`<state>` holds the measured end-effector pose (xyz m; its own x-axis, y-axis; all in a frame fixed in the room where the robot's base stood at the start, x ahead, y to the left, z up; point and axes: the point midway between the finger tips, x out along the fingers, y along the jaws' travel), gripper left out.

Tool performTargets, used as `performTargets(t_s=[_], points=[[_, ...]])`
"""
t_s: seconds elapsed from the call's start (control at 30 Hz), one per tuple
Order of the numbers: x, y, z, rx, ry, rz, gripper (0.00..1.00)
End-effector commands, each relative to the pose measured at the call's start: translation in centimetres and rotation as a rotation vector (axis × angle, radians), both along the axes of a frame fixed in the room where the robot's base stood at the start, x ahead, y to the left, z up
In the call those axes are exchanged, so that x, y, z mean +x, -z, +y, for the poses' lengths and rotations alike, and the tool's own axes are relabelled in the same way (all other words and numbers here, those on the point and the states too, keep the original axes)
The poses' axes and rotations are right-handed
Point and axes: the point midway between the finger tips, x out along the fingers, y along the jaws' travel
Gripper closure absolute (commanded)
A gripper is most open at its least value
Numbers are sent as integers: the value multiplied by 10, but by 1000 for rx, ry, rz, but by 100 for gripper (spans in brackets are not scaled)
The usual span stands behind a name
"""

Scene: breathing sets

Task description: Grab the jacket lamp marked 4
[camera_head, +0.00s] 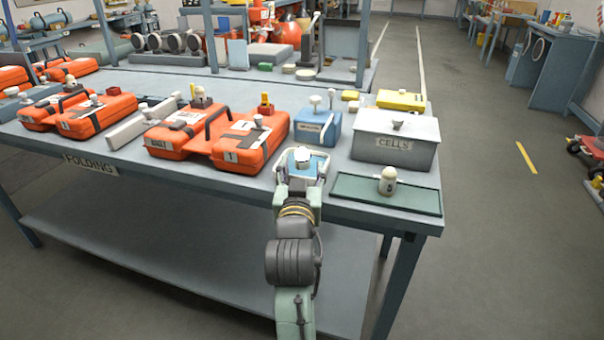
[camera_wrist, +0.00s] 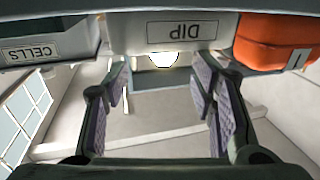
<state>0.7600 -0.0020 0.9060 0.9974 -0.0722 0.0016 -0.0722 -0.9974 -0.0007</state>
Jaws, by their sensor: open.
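My gripper (camera_head: 303,165) is open at the front edge of the table, in front of the blue box. A white rounded piece (camera_head: 302,153) with blue around it shows between its fingers. In the wrist view a bright rounded piece (camera_wrist: 163,60) lies between and beyond the fingertips of my open gripper (camera_wrist: 161,72), below the DIP label. No 4 is readable on it. A pale lamp-like piece (camera_head: 387,181) with a dark mark I cannot read stands upright on the green mat (camera_head: 420,198), to the right of my gripper.
The blue box (camera_head: 312,135) with a white knob stands just behind my gripper. The grey CELLS box (camera_head: 370,150) is to its right. An orange case marked 1 (camera_head: 228,155) is close on the left. More orange cases (camera_head: 95,117) line the table.

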Motion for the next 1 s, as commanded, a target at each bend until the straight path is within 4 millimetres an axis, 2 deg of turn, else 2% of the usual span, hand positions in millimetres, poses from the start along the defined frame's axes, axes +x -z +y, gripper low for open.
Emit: performTargets(t_s=[0.07,0.27,0.5,0.6,0.87,1.0], points=[[10,-3,-1,-2,1,4,49],[23,-4,-1,-1,0,3,49],[59,-3,0,-2,3,4,49],[67,-2,-1,-1,2,3,49],[69,-1,-1,-1,1,2,49],[68,-1,0,-1,1,2,58]])
